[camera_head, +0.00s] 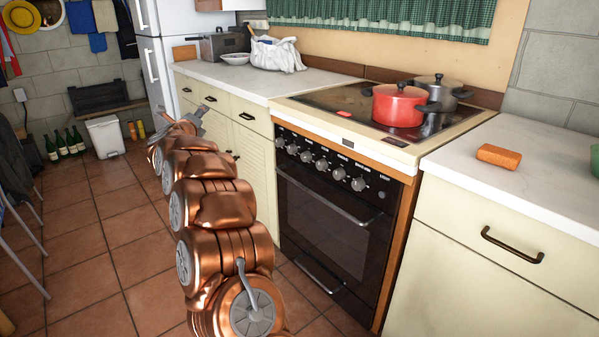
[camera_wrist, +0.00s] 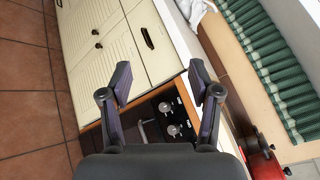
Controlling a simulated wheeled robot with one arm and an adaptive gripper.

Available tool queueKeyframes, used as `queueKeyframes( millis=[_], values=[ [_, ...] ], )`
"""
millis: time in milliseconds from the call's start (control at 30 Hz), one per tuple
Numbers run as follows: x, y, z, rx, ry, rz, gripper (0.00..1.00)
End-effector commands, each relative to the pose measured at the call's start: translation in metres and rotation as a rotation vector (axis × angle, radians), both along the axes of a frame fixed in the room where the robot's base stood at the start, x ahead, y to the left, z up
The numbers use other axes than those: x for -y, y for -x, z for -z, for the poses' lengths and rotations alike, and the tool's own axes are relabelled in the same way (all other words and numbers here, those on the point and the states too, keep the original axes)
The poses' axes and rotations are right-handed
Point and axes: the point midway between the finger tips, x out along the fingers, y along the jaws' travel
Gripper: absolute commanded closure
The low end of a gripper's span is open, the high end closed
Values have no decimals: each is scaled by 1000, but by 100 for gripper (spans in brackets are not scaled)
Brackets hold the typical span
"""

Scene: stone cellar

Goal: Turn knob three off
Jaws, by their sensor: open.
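A row of several pale round knobs runs along the black front panel of the stove (camera_head: 335,225). Counting from the left, the third knob (camera_head: 306,156) sits left of the middle of the row; I see no readable numbers on the panel. In the wrist view two knobs (camera_wrist: 169,118) show between and beyond my fingers, turned sideways in the picture; I cannot tell which ones they are. My gripper (camera_wrist: 161,78) is open and empty, apart from the knobs. In the head view my gripper (camera_head: 188,122) is small, left of the stove, partly hidden by my arm.
A red pot (camera_head: 398,105) and a grey pot (camera_head: 440,92) stand on the cooktop. An orange sponge (camera_head: 499,156) lies on the right counter. Cream cabinets (camera_head: 228,130) with dark handles adjoin the stove. The tiled floor (camera_head: 100,235) at left is mostly clear.

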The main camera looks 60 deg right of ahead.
Motion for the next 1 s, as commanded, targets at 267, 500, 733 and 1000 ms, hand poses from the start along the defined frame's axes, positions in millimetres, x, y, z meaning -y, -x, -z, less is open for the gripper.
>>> queueKeyframes(
  millis=[267,500,733,1000],
  values=[
    [123,108,114,256,-57,530,38],
    [159,187,165,406,-34,818,38],
    [171,209,174,446,-21,889,38],
    [206,219,174,446,-21,890,38]
  ],
)
